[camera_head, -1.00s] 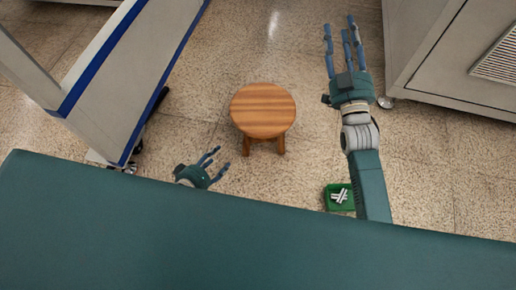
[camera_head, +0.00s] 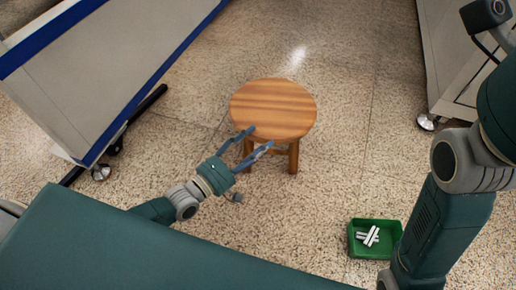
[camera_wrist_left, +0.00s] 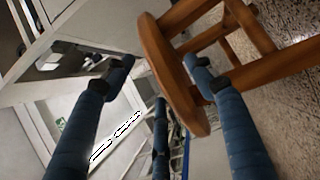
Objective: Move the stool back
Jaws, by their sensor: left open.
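The wooden stool (camera_head: 273,104) has a round striped brown seat and stands upright on the speckled floor in the head view. My left gripper (camera_head: 261,139) is open at the near edge of the seat, with its blue fingers reaching toward it. In the left wrist view, the stool's seat edge (camera_wrist_left: 172,78) and legs show close by. The rim lies between the open fingers (camera_wrist_left: 160,65); I cannot tell whether they touch it. My right arm stands at the right of the head view, and its gripper is out of frame.
A green tray (camera_head: 354,246) with white pieces lies on the floor at the lower right. A white, blue-edged cart (camera_head: 95,75) on casters stands at the left. A grey cabinet (camera_head: 450,70) is at the right. The floor behind the stool looks clear.

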